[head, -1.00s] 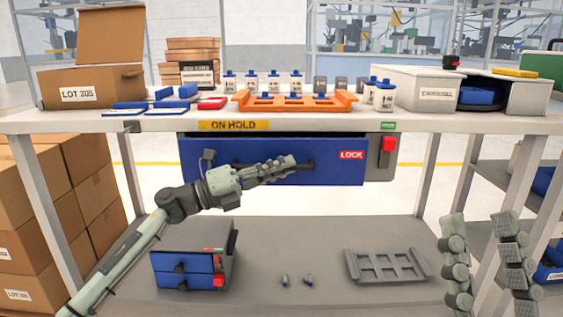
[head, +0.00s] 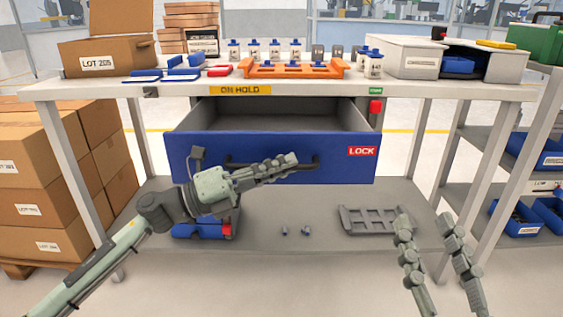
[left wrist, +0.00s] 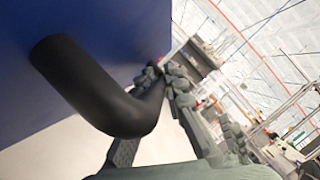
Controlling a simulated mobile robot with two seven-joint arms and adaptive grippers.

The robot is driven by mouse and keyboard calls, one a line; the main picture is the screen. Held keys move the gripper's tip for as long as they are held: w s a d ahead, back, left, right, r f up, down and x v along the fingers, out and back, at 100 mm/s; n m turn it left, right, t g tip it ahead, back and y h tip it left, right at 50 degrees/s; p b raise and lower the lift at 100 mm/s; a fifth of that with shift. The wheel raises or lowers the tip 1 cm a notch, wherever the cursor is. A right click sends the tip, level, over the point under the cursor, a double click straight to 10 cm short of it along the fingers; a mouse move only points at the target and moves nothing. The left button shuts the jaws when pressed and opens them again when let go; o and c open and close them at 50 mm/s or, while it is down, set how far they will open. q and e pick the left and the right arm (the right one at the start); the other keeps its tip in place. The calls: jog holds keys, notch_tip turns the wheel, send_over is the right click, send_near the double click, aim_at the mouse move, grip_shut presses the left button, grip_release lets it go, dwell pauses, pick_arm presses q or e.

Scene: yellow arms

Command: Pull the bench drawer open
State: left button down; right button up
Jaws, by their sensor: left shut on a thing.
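The blue bench drawer (head: 210,152) stands well out from under the bench top in the head view, with its empty-looking grey inside showing. Its black bar handle (head: 316,163) runs across the front. My left gripper (head: 290,163) is shut on the handle, and its fingers hide part of the bar. In the left wrist view, the black handle (left wrist: 85,80) curves from the blue drawer front (left wrist: 105,25) to between my left fingers (left wrist: 172,85). My right gripper (head: 432,232) is low at the right with its two fingers apart and empty.
The bench top (head: 200,90) carries an orange rack (head: 294,70), several white bottles and a cardboard box (head: 108,55). Stacked cartons (head: 60,190) stand at the left.

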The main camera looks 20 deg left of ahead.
pick_arm(q)
jog(key=c, duration=1.8)
grip_release()
jog(key=shift+a, duration=0.1)
jog(key=shift+c, duration=0.2)
jog(key=shift+s+a+f, duration=0.15)
jog(key=shift+s+a, duration=0.05)
jog(key=shift+a, duration=0.05)
jog(key=v, duration=1.1)
jog(key=shift+s+a, duration=0.1)
jog(key=shift+a, duration=0.05)
